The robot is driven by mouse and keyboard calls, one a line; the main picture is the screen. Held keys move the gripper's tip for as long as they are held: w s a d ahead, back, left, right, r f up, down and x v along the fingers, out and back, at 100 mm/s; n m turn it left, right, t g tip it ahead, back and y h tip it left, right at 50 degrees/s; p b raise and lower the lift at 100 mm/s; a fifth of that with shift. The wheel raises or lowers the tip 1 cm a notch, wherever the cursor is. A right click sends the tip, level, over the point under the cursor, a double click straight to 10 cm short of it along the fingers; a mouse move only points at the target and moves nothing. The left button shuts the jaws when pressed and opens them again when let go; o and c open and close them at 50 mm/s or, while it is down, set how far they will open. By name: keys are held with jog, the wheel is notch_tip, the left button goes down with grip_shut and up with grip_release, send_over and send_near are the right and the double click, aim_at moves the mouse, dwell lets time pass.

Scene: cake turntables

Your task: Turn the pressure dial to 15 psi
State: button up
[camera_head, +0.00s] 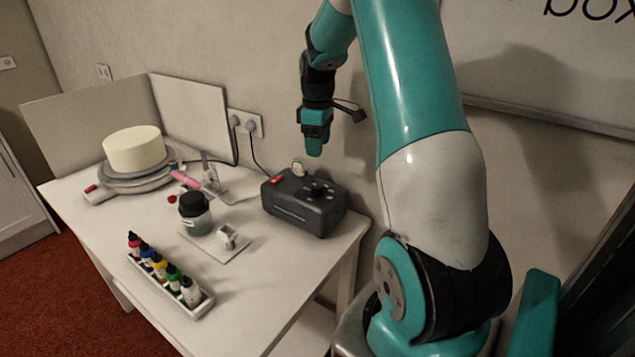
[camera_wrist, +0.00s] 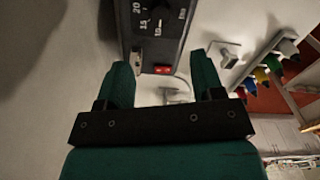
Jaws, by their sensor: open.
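The black compressor box (camera_head: 300,208) stands at the right end of the table. Its dark pressure dial (camera_head: 319,187) is on the top face. In the wrist view the box (camera_wrist: 172,50) shows the printed numbers 20, 15 and 10 around the dial (camera_wrist: 160,12), which is cut by the top edge. I cannot tell where the dial points. A red switch (camera_wrist: 162,70) is near the box's end; it also shows in the head view (camera_head: 276,181). My gripper (camera_head: 314,152) is open, empty and above the box, apart from it. Its two fingers (camera_wrist: 163,72) show in the wrist view.
A small round gauge (camera_head: 298,167) stands at the box's back. A dark-lidded jar (camera_head: 195,214), a small white holder (camera_head: 228,238), a bottle rack (camera_head: 193,309) and a cake (camera_head: 134,149) on a turntable occupy the table. Cables run to the wall socket (camera_head: 246,123).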

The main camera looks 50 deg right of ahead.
aim_at(317, 185)
notch_tip(317, 185, down, 12)
jog(key=shift+f+p, duration=0.1)
jog(key=shift+p, duration=0.55)
jog(key=shift+c, duration=0.3)
jog(key=c, duration=0.9)
jog(key=shift+o, duration=0.2)
jog(key=shift+m, duration=0.3)
jog(key=m, duration=0.4)
jog(key=shift+m, duration=2.5)
